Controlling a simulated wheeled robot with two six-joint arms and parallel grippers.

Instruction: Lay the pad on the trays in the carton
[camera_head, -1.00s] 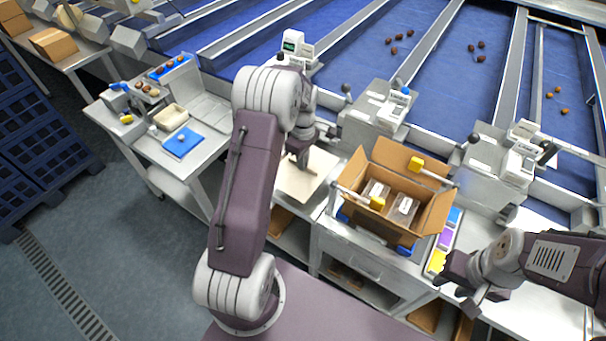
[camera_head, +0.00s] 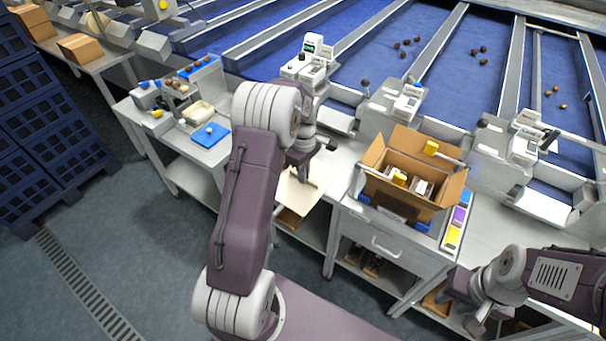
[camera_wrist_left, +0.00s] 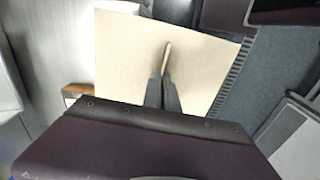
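The pad is a flat, pale beige sheet (camera_head: 296,192) (camera_wrist_left: 125,55) with a small raised tab near its middle. My left gripper (camera_head: 302,172) is shut on that tab, seen close in the left wrist view (camera_wrist_left: 165,78). The pad is left of the carton and partly overhangs the counter's front edge. The open cardboard carton (camera_head: 397,200) stands on the counter with its flaps spread.
A weighing machine (camera_head: 312,58) stands behind the left arm. A blue pad (camera_head: 210,135) lies on the left table.

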